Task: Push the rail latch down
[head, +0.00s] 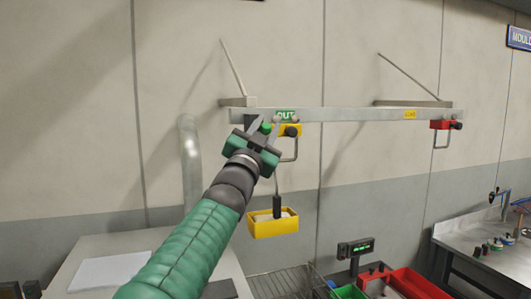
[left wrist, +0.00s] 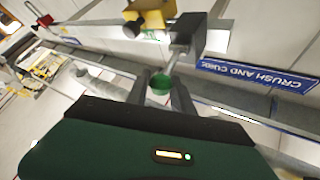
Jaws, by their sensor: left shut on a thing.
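The metal rail (head: 350,114) runs along the wall on brackets, with a green label at its left part. A green knob (head: 265,127) at the rail's left end appears to belong to the latch; in the left wrist view the knob (left wrist: 160,84) sits between my fingers, below a dark block (left wrist: 188,34). My left gripper (head: 262,130) is shut on this knob, and its fingers (left wrist: 163,90) partly hide it. A yellow carriage (head: 289,129) with a black knob is on the rail just right of the gripper. My right gripper is not in view.
A yellow bin (head: 273,226) hangs below the rail. A red carriage (head: 440,124) is at the rail's right end, near a yellow label (head: 410,115). The rail between the carriages is clear.

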